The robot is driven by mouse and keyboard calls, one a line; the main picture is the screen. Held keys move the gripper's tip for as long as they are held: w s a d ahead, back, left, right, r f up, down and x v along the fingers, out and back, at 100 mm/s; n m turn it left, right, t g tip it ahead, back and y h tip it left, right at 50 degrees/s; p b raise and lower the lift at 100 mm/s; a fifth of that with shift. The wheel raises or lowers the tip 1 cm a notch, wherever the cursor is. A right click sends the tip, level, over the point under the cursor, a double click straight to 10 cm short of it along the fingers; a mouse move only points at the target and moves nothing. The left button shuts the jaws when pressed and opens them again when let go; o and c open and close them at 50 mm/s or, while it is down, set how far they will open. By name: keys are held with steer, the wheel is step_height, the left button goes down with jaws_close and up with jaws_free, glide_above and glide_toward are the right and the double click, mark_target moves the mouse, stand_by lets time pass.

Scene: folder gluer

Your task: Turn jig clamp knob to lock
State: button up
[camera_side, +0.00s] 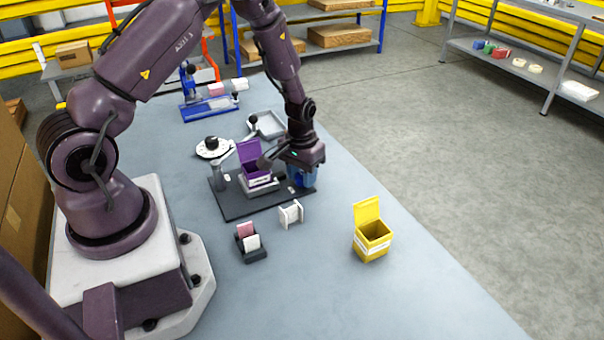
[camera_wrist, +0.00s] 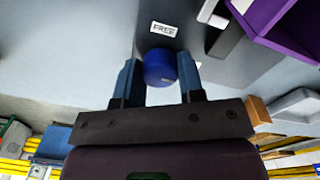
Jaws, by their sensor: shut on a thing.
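My gripper (camera_side: 303,174) is lowered at the right end of a dark jig plate (camera_side: 236,208). In the wrist view, its two blue fingers (camera_wrist: 160,76) are shut on a round blue knob (camera_wrist: 160,65), one on each side. A white label reading "FREE" (camera_wrist: 165,28) lies on the dark plate near the knob. An open purple box (camera_side: 255,163) sits in the jig, left of my gripper; its edge also shows in the wrist view (camera_wrist: 285,25). The knob's underside and its turned angle cannot be made out.
An open yellow box (camera_side: 373,241) stands at right front. A white spool-like part (camera_side: 291,214) and a black holder with cards (camera_side: 251,251) are in front of the jig. Behind are a grey tray (camera_side: 268,125), a white round dial (camera_side: 211,148) and a blue fixture (camera_side: 207,110).

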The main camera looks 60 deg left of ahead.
mark_target(299, 176)
steer(key=o, duration=0.9)
steer(key=shift+r, duration=0.1)
steer(key=r, duration=1.3)
steer(key=shift+s+a, duration=0.1)
steer(key=shift+a, duration=0.1)
steer(key=shift+f, duration=0.1)
steer(key=s+d+r+m+t, duration=0.1)
steer(key=s+d+r, duration=0.3)
steer(key=s+r, duration=0.1)
steer(key=s+d+r+m+t, duration=0.2)
steer(key=s+d+r, duration=0.2)
steer(key=s+r, duration=0.2)
steer(key=s+d+r+m+t, duration=0.2)
steer(key=s+d+r, duration=0.3)
steer(key=r, duration=0.4)
steer(key=shift+s+r, duration=0.25)
steer(key=shift+s, duration=0.45)
